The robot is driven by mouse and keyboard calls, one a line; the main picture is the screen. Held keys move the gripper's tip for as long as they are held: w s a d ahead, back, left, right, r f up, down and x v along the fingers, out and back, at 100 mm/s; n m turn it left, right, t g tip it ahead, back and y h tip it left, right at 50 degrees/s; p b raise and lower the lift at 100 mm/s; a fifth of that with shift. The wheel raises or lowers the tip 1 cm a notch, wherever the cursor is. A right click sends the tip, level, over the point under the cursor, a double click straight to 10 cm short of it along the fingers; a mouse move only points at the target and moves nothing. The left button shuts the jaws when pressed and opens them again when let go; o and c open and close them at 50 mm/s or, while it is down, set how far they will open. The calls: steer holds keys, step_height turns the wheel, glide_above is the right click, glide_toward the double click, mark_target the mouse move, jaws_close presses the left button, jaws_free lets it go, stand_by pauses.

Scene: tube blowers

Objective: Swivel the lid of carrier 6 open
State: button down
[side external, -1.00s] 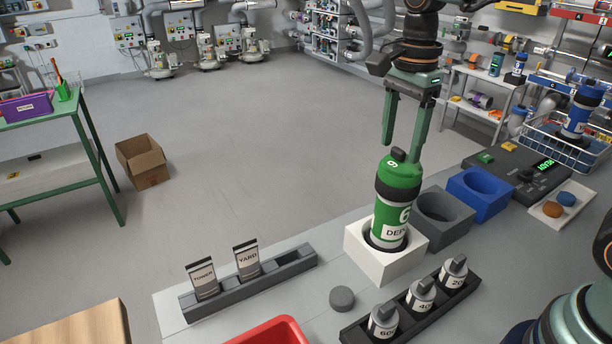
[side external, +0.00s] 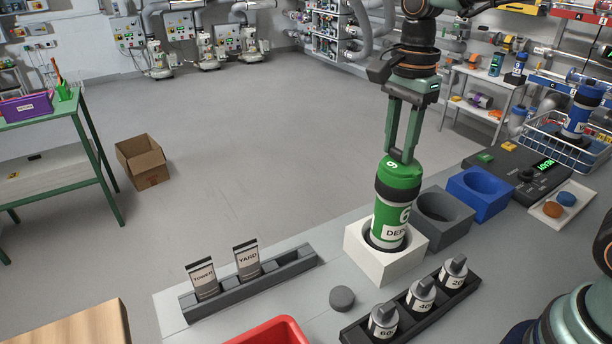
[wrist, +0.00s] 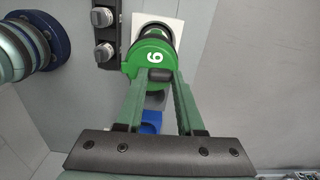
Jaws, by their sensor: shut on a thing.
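Carrier 6 (side external: 388,222) is a green cylinder with dark bands and a white label, standing upright in a white square holder (side external: 410,262). Its green lid (side external: 400,172) carries a white "6" and has a dark knob on top. The lid also shows in the wrist view (wrist: 150,52), where it looks turned partly aside from the dark round body beneath. My gripper (side external: 401,158) points down from above and is shut on the lid's knob. In the wrist view my gripper (wrist: 160,75) has a finger on each side of the dark knob.
A grey socket (side external: 445,212) and a blue socket (side external: 480,188) stand right of the holder. A black rack (side external: 410,312) with several weights lies in front, near a grey puck (side external: 342,298). A card rack (side external: 250,280) and a red tray (side external: 270,330) are at left.

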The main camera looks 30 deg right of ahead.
mark_target(393, 157)
steer(key=a+n, duration=0.1)
steer(key=n, duration=0.2)
steer(key=shift+s+a, duration=0.1)
steer(key=shift+a, duration=0.05)
steer(key=n, duration=0.1)
steer(key=a+n, duration=0.1)
steer(key=n, duration=0.1)
steer(key=shift+s+a+n, duration=0.2)
steer(key=shift+s+n, duration=0.1)
steer(key=n, duration=0.2)
steer(key=s+a+n, duration=0.1)
steer(key=n, duration=0.1)
steer(key=s+n, duration=0.1)
steer(key=n, duration=0.1)
steer(key=shift+a, duration=0.3)
steer(key=shift+s+d+n, duration=0.1)
steer(key=shift+s+n, duration=0.75)
steer(key=shift+n, duration=1.3)
steer(key=shift+s+d+n, duration=0.15)
steer(key=shift+s+n, duration=0.65)
steer(key=shift+n, duration=1.4)
steer(key=shift+s+d+n, duration=0.1)
steer(key=shift+s+n, duration=0.75)
steer(key=shift+n, duration=1.3)
steer(key=c, duration=0.5)
jaws_free()
